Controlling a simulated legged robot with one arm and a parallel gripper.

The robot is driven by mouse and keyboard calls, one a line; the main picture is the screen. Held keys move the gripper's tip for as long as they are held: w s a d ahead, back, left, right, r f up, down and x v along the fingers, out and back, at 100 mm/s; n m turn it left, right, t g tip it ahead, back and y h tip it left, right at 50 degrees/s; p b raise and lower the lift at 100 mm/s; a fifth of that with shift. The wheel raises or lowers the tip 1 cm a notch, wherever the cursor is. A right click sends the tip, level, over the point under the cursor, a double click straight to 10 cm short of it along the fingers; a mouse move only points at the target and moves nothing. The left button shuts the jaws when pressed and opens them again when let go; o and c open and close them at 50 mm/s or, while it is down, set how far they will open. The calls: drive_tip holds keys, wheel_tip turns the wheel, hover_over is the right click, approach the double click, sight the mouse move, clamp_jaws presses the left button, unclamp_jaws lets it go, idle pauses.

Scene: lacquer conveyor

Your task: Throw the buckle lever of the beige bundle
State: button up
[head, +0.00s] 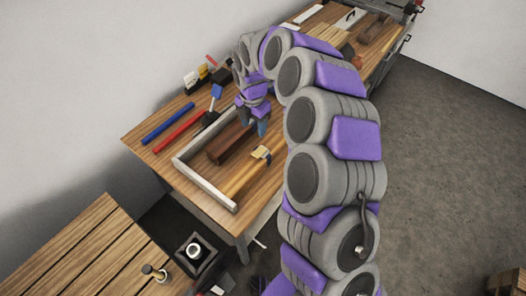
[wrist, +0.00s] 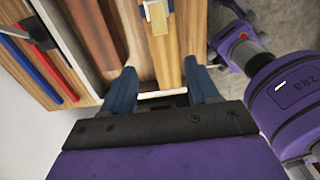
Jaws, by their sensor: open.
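A light tan bar, which looks like the beige bundle (head: 240,180), lies on the wooden table beside a dark brown block. It also shows in the wrist view (wrist: 166,58), running away between my fingertips. A pale cream fitting, perhaps the buckle (head: 261,153), sits across its far end; it is at the top edge of the wrist view (wrist: 157,12). The lever itself is too small to make out. My gripper (wrist: 162,88) is open with its blue fingers apart and nothing between them. In the head view the gripper (head: 261,127) hangs above the table near the fitting.
The dark brown block (head: 230,144) lies left of the tan bar. A pale grey rail (head: 205,186) edges this area. Blue (head: 168,123) and red (head: 179,132) bars lie beyond it, near a black-and-blue tool (head: 214,100). A slatted wooden table (head: 85,250) stands at lower left.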

sight(254, 155)
wheel_tip(254, 155, down, 16)
drive_tip(key=shift+f+b, duration=0.1)
drive_tip(key=shift+b, duration=1.1)
drive_tip(key=shift+c, duration=0.4)
drive_tip(key=c, duration=1)
drive_tip(key=shift+w+p, duration=0.15)
drive_tip(key=shift+p, duration=0.45)
drive_tip(key=shift+s+a+f+t+h+p, duration=0.2)
drive_tip(key=shift+t+h+p, duration=0.35)
drive_tip(key=shift+p, duration=0.2)
drive_tip(key=shift+f, duration=0.1)
